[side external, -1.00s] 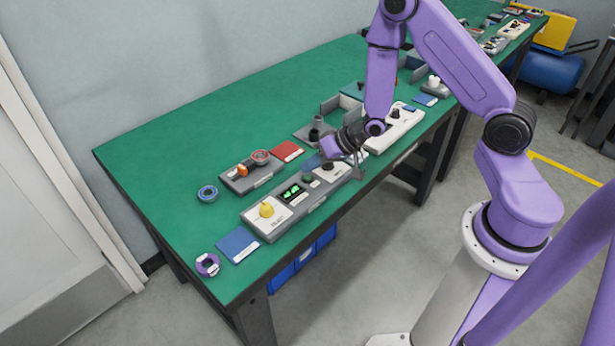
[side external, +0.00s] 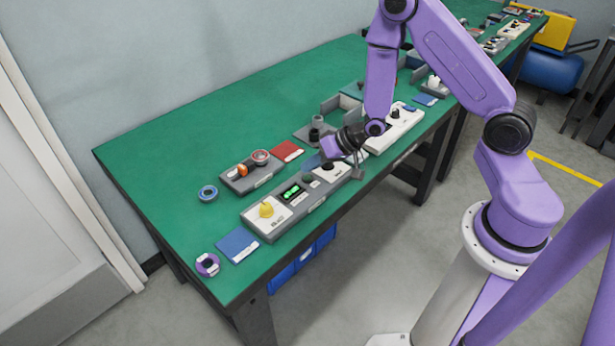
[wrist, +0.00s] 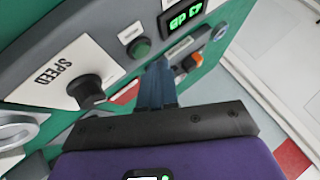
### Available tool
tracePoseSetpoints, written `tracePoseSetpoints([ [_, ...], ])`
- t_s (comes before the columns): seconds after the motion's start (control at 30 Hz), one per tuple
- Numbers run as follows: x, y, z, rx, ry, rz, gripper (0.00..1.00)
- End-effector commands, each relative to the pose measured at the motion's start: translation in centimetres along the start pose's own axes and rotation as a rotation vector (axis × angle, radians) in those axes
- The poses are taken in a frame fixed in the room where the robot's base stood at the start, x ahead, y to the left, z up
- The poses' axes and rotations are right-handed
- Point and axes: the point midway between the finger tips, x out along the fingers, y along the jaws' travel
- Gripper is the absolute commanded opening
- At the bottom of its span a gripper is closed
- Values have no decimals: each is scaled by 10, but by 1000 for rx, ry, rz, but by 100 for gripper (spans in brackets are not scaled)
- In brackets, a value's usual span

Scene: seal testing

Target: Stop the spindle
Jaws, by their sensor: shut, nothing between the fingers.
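The grey control box (side external: 312,205) lies at the table's front edge. It bears a yellow knob (side external: 266,209), a lit green display (side external: 291,193), a green button (side external: 307,178) and a black knob (side external: 327,166). In the wrist view the black knob (wrist: 88,91) is marked SPEED. The green button (wrist: 139,47) and the display (wrist: 186,15) show beside it. My gripper (wrist: 158,66) is shut and empty, its fingers pointing at the box close to the green button. I cannot tell if they touch it. In the side view my gripper (side external: 330,153) is over the box's right end.
Behind the box are a small grey unit (side external: 238,183) with an orange part, a red card (side external: 287,151) and a blue tape ring (side external: 207,193). A blue card (side external: 238,245) lies left of it. A white-topped unit (side external: 402,128) stands to the right. The table's back left is clear.

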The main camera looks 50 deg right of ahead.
Motion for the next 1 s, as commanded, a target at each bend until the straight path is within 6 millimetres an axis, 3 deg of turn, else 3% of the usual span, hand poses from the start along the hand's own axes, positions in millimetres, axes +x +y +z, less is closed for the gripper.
tracePoseSetpoints([
  [1.0,7,5,5,0,0,0,0],
])
